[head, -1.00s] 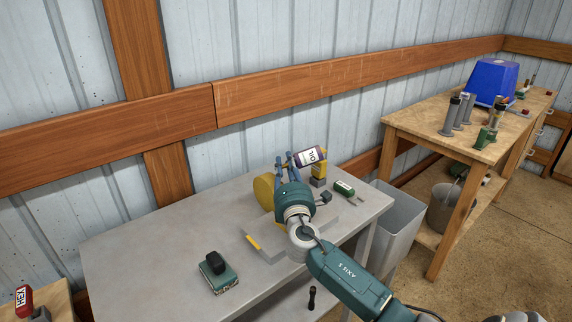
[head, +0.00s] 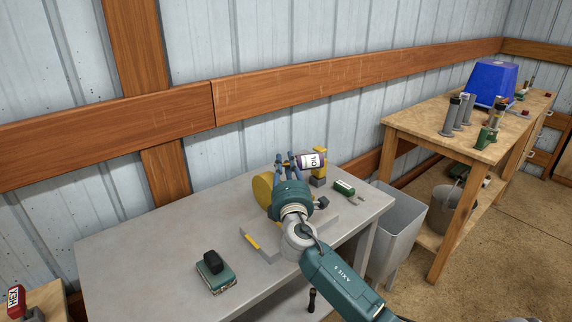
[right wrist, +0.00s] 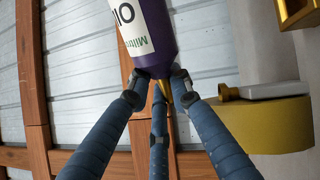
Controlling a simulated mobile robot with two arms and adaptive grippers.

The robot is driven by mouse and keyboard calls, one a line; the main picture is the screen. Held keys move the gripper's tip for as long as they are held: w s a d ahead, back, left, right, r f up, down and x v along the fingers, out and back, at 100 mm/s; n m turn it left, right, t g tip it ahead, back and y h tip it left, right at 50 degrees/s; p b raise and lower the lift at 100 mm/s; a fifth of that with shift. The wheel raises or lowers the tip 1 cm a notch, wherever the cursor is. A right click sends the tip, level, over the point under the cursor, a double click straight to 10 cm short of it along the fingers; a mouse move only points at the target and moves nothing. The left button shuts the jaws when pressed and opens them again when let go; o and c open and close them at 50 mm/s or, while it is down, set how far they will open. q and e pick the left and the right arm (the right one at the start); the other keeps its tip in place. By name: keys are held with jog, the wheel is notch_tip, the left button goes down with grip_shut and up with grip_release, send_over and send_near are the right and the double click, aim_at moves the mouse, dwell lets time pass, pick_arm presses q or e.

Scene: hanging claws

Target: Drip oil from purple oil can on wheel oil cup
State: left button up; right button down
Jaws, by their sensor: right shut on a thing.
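The purple oil can (head: 304,162) with a white OIL label lies tilted in my right gripper (head: 285,162), above the grey table. In the right wrist view, the purple oil can (right wrist: 155,40) fills the top middle. Three blue fingers of the right gripper (right wrist: 158,85) close around its gold spout end. The yellow wheel (head: 263,188) is left of the gripper in the head view, partly hidden by it. It also shows in the right wrist view (right wrist: 270,125). A small brass fitting, perhaps the oil cup (right wrist: 228,92), sits beside it, apart from the spout. My left gripper is out of view.
A yellow bracket (head: 320,158) stands behind the can. A green bottle (head: 344,187) lies on the table (head: 150,235) to the right, and a green-black brush-like block (head: 213,270) at front left. A grey bin (head: 397,225) stands beside the table. The table's left part is clear.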

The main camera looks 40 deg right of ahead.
notch_tip(320, 180, up, 9)
jog(key=p, duration=0.7)
jog(key=shift+p, duration=0.3)
jog(key=shift+f, duration=0.1)
jog(key=shift+s+d+r+m+g+b, duration=0.1)
jog(key=shift+r+m+g+b, duration=0.1)
jog(key=shift+m, duration=0.4)
jog(key=shift+d+r+m+g+b, duration=0.1)
jog(key=shift+r+m, duration=0.05)
jog(key=shift+m, duration=0.45)
jog(key=m, duration=0.1)
jog(key=r+m, duration=0.1)
jog(key=m, duration=0.1)
jog(key=shift+d+r+g+h, duration=0.1)
jog(key=shift+r+g+h, duration=0.05)
jog(key=shift+g+h, duration=0.2)
